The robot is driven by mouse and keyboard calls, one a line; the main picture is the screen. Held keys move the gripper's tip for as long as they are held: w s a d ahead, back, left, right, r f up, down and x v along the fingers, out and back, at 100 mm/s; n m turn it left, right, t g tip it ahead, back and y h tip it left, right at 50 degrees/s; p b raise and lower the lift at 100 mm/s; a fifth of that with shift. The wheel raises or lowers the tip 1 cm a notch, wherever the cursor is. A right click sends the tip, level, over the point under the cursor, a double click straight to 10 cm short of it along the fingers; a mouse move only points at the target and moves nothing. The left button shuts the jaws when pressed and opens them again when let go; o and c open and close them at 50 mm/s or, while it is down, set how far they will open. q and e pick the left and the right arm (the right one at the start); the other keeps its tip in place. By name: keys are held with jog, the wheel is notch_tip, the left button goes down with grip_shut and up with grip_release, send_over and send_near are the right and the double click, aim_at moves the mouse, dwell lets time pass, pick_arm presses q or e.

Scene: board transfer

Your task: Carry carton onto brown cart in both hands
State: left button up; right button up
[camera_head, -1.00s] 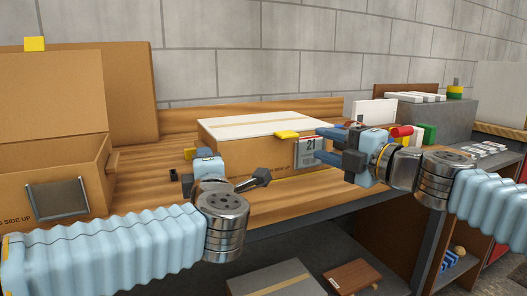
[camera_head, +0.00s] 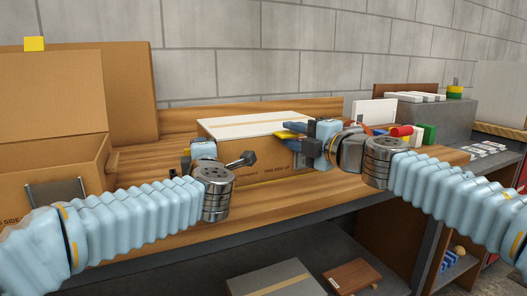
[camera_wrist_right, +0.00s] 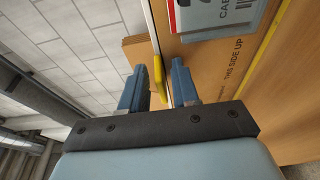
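The carton (camera_head: 225,136) is a closed brown box with a pale top and yellow side tabs, resting on the wooden bench. My right gripper (camera_head: 296,131) is at its right end. In the right wrist view, its blue fingers (camera_wrist_right: 158,88) are apart, on either side of a yellow tab (camera_wrist_right: 159,72). The carton's printed face also shows there (camera_wrist_right: 215,80). My left gripper (camera_head: 194,156) is by the carton's left end, near the other yellow tab; its own wrist hides most of its fingers. I cannot make out a brown cart.
A larger open carton (camera_head: 50,165) stands left on the bench (camera_head: 150,212). A grey box (camera_head: 278,280) and a brown board (camera_head: 352,274) lie below the bench.

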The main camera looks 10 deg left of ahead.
pick_arm(q)
grip_shut()
pick_arm(e)
grip_shut()
